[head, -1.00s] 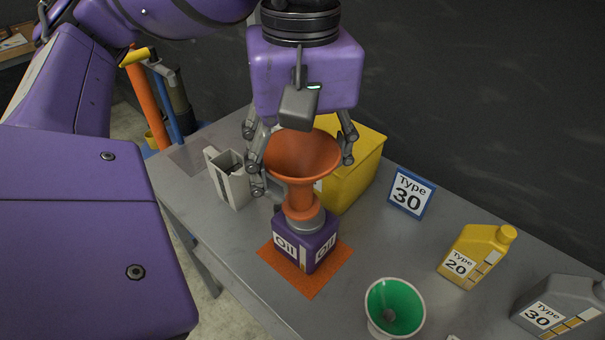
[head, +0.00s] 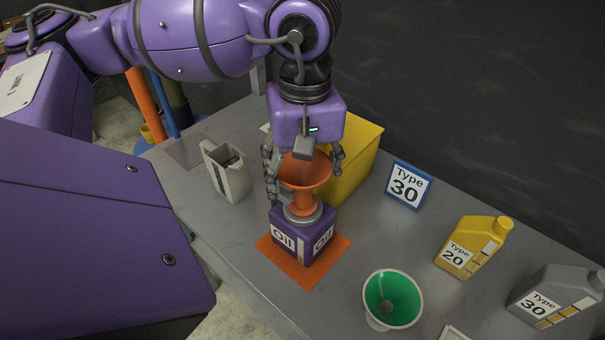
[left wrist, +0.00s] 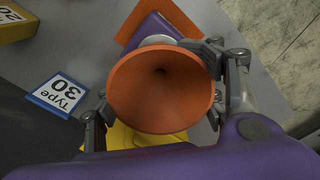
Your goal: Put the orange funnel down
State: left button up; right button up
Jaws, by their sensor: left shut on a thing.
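The orange funnel (head: 303,174) is held upright by my left gripper (head: 304,165), shut on it with fingers on either side of the cone. Its spout lines up in the head view with the grey neck of the purple oil can (head: 304,238); I cannot tell whether it is in the neck or behind it. The can stands on an orange mat (head: 335,250). In the left wrist view the funnel (left wrist: 162,95) opens toward the camera, between the fingers (left wrist: 160,95), and hides most of the can. My right gripper is not in view.
A yellow bin (head: 355,165) stands close behind the gripper, and a grey-white container (head: 232,180) to its left. A green funnel (head: 392,300) stands in front at right. Yellow (head: 472,247) and grey jugs (head: 555,297) and a Type 30 sign (head: 408,186) stand right. Table is clear between them.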

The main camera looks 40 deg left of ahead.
pick_arm(q)
jog(key=shift+f, duration=0.2)
jog(key=o, duration=1.4)
notch_tip(320, 180, up, 12)
jog(key=shift+d+r, duration=0.1)
jog(key=shift+r, duration=0.15)
